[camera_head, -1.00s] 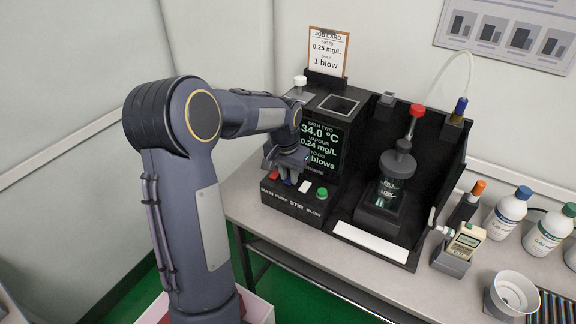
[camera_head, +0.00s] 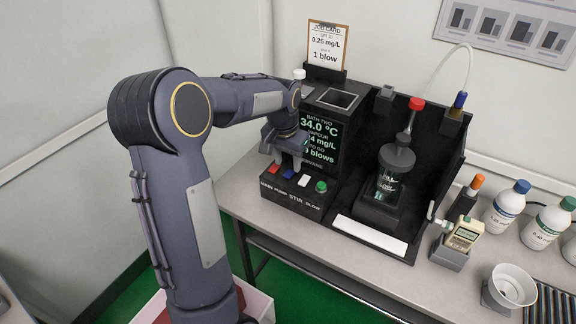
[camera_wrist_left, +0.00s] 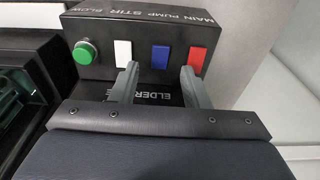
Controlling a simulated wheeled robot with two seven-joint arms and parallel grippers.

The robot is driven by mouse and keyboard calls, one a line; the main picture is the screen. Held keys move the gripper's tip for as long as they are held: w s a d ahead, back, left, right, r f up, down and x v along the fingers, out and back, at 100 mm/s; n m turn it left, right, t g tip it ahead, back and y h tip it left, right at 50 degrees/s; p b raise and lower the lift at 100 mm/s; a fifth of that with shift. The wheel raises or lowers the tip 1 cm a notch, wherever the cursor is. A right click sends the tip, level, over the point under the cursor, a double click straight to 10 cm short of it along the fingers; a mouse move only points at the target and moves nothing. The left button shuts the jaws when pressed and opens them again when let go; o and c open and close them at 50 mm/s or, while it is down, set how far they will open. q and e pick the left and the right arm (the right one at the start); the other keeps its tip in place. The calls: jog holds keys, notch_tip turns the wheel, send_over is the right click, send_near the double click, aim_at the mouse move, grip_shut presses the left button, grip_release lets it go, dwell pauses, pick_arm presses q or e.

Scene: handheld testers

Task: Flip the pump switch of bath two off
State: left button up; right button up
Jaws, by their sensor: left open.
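The bath two unit's black switch box (camera_head: 290,203) carries, from left to right in the head view, a red MAIN switch (camera_head: 274,169), the blue pump switch (camera_head: 289,174), a white STIR switch (camera_head: 304,181) and a green BLOW button (camera_head: 321,186). In the wrist view the order is reversed, and the blue pump switch (camera_wrist_left: 160,57) lies between white and red. My left gripper (camera_head: 288,161) is open and empty just above and behind the switches. In the wrist view its fingertips (camera_wrist_left: 157,70) straddle the blue switch's line, apart from it. I cannot tell the switch's tilt.
The bath two display (camera_head: 320,135) stands directly behind the gripper, partly hidden by it. A job card (camera_head: 327,45) is on top. A glass vessel (camera_head: 390,182) stands at right. A handheld tester (camera_head: 464,235), bottles (camera_head: 508,205) and a white cup (camera_head: 513,285) lie further right.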

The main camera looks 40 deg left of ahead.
aim_at(286, 177)
pick_arm(q)
jog(key=r, duration=0.4)
jog(key=shift+s+r, duration=0.3)
